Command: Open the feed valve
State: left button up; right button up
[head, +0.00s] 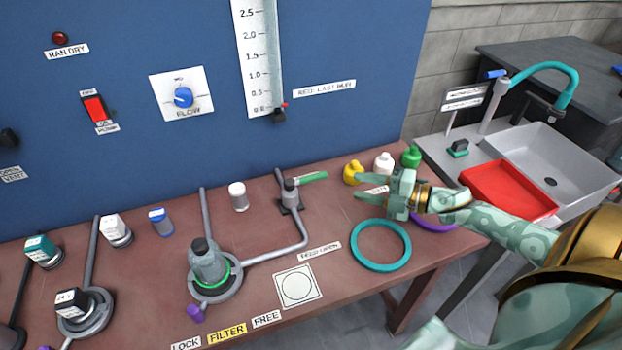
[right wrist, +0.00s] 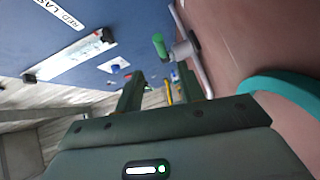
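The feed valve (head: 290,196) is a grey fitting with a green lever handle (head: 312,177), standing on the brown bench against the blue panel. The handle points right in the head view. In the right wrist view the green handle (right wrist: 159,46) and grey valve body (right wrist: 184,49) show beyond the fingertips. A label (head: 320,252) that seems to read "FEED OPEN" lies by the pipe. My right gripper (head: 360,187) is open and empty, to the right of the handle and apart from it, its fingers pointing left. My left gripper is not in view.
A teal ring (head: 381,265) lies in front of the right gripper. Yellow, white and green bottles (head: 383,163) stand just behind it. A capped bottle in a green ring (head: 208,263) stands left on the pipe. A sink (head: 552,165) with a red tray (head: 508,190) is at right.

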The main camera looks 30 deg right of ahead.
aim_at(319, 176)
jog(key=b+x, duration=0.2)
jog(key=x, duration=0.9)
jog(key=shift+w+a+f, duration=0.15)
jog(key=shift+w+a, duration=0.05)
jog(key=shift+w, duration=0.05)
jog(key=shift+w+a, duration=0.4)
jog(key=shift+w, duration=0.15)
grip_shut()
